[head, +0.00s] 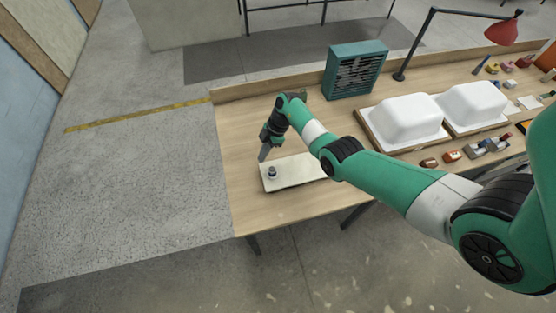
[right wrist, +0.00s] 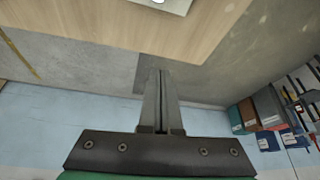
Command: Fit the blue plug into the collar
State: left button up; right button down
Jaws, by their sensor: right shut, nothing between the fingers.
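A pale plate (head: 298,172) lies near the left end of the workbench. A small dark, bluish round piece (head: 272,172) stands on its left part; it is too small to tell whether this is the plug, the collar or both together. My right gripper (head: 262,157) is just left of and behind this piece, apart from it. In the right wrist view its fingers (right wrist: 160,73) are shut with nothing between them, and the plate's edge (right wrist: 178,6) shows at the top. My left gripper is not in view.
Two white tub shells (head: 405,118) (head: 473,104) sit to the right on the wooden workbench (head: 240,125). A teal heater box (head: 355,70) and a red lamp (head: 503,32) stand at the back. Small tools and blocks lie at the right. The bench's left end is clear.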

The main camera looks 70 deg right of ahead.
jog(key=h+b, duration=0.1)
jog(key=b, duration=0.3)
send_near(272, 169)
jog(key=shift+w+a+f+m+g, duration=0.2)
jog(key=shift+w+m+g, duration=0.1)
jog(key=shift+w+g, duration=0.1)
jog(key=b+x, duration=0.6)
jog(key=shift+d, duration=0.1)
jog(key=shift+f+b, duration=0.35)
jog(key=shift+f, duration=0.05)
